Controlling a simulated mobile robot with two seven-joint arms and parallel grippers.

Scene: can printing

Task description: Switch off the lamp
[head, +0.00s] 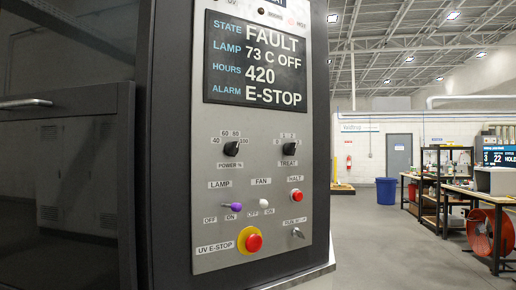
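The lamp toggle switch (236,207), with a purple tip, sits under the LAMP label on the grey control panel (205,150). Its tip points right, toward the ON label. The panel's display (255,62) reads STATE FAULT, LAMP 73 C OFF, HOURS 420, ALARM E-STOP. Neither of my grippers shows in the head view.
Around the switch are a white fan toggle (264,203), a red HALT button (296,196), a key switch (298,233) and a red UV E-STOP button (254,243) on a yellow ring. Two black knobs (232,149) (289,148) sit above. Open floor lies right.

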